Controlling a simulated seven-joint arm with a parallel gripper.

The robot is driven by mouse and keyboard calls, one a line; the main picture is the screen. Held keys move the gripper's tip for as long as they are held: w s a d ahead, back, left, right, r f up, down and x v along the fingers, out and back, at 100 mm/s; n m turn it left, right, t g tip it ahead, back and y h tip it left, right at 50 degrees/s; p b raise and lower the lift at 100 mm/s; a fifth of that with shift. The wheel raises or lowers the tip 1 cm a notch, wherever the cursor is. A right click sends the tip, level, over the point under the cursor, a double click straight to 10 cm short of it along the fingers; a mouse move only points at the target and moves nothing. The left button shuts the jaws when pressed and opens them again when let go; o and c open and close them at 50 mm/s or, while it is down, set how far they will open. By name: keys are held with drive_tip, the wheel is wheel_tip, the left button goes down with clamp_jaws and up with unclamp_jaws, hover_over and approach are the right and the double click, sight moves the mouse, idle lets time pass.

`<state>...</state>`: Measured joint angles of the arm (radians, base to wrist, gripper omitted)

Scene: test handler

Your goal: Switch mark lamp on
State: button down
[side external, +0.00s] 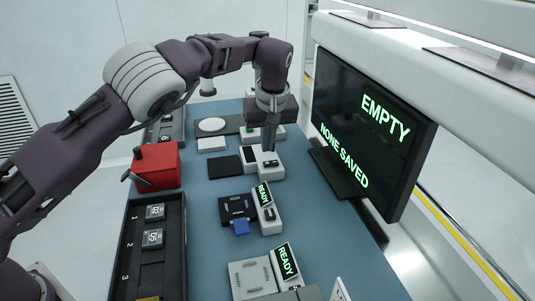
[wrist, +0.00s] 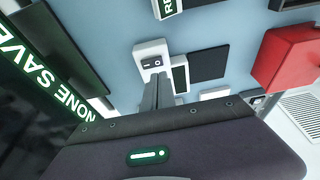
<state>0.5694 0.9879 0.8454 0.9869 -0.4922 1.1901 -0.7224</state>
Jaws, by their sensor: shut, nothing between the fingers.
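My gripper (side external: 268,147) is shut and empty, pointing down over a white module (side external: 274,174) on the blue bench. In the wrist view its fingertips (wrist: 160,78) show just beside that module's black rocker switch (wrist: 151,62). I cannot tell whether they touch it. A small dark screen (wrist: 180,75) sits beside the switch; no text shows on it. A flat black pad (wrist: 208,62) lies next to the module. I see no clear label naming the mark lamp, and I cannot tell whether it is lit.
Nearer modules show green READY screens (side external: 264,195). A monitor (side external: 370,130) reading EMPTY, NONE SAVED stands at the right. A red box (side external: 157,167) and a black numbered tray (side external: 172,270) are at the left.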

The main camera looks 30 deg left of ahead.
sight(267, 162)
drive_tip(key=shift+f, duration=1.85)
